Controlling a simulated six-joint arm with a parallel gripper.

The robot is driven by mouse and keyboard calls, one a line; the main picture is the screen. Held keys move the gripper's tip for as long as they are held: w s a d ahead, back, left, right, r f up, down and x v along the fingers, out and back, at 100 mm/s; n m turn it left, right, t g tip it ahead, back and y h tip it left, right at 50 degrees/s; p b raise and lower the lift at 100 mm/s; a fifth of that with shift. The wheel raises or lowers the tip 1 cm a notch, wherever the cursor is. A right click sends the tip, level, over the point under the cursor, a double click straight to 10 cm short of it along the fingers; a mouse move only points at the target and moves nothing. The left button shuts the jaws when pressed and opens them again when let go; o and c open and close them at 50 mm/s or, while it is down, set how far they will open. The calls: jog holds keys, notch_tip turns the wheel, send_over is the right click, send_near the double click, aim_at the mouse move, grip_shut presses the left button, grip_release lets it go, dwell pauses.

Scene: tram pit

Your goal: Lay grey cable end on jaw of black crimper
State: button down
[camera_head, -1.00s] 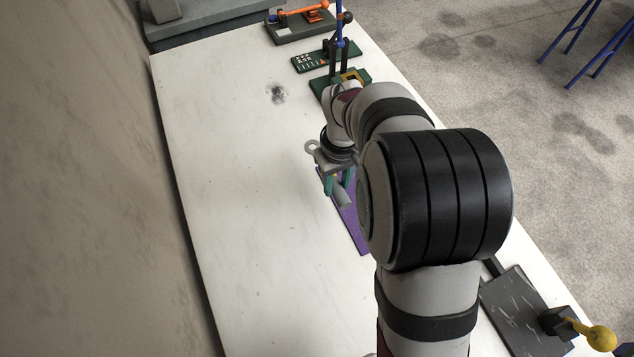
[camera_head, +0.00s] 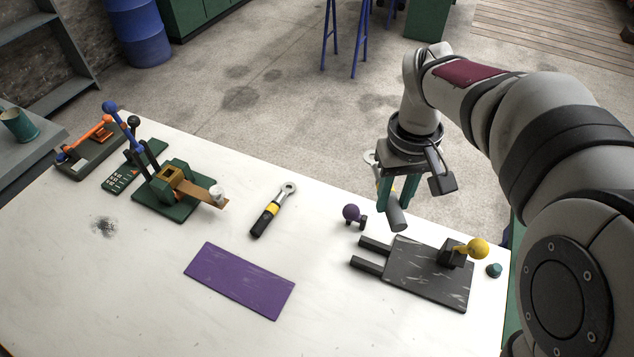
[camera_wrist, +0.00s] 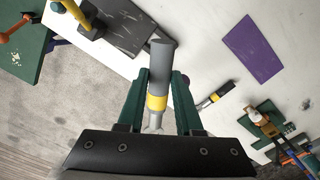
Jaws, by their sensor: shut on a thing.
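My gripper (camera_head: 396,200) is shut on the grey cable end (camera_head: 397,219) and holds it in the air beyond the black crimper. In the wrist view the cable end (camera_wrist: 160,62) lies between the green fingers (camera_wrist: 160,82), with a grey barrel, yellow band and metal lug. The black crimper (camera_head: 418,283) lies at the table's right end. It has a dark scratched plate, two black bars (camera_head: 369,256) reaching left, and a block with a yellow-balled lever. The cable end is apart from it. The crimper's plate (camera_wrist: 104,45) shows at the upper left in the wrist view.
A black cable end with a yellow band (camera_head: 265,220) lies mid-table. A purple mat (camera_head: 240,281) lies bare in front. A purple ball piece (camera_head: 351,212) stands near the black bars, a teal knob (camera_head: 493,270) right of the crimper. A green crimper (camera_head: 172,205) stands left.

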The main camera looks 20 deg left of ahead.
jog(key=d+r+m, duration=0.2)
jog(key=d, duration=0.2)
jog(key=d+r+m, duration=0.2)
jog(key=d, duration=0.3)
jog(key=d+r+m, duration=0.1)
jog(key=d+m, duration=0.1)
jog(key=d, duration=0.3)
jog(key=shift+s+d+r+m, duration=0.15)
jog(key=shift+r+m, duration=0.25)
jog(key=w+a+f+m, duration=0.3)
jog(key=f+m, duration=0.4)
jog(key=m, duration=1.1)
send_over(408, 272)
notch_tip(408, 272, down, 11)
jog(key=shift+f, duration=3.9)
jog(key=shift+f, duration=0.6)
jog(key=c, duration=0.5)
grip_release()
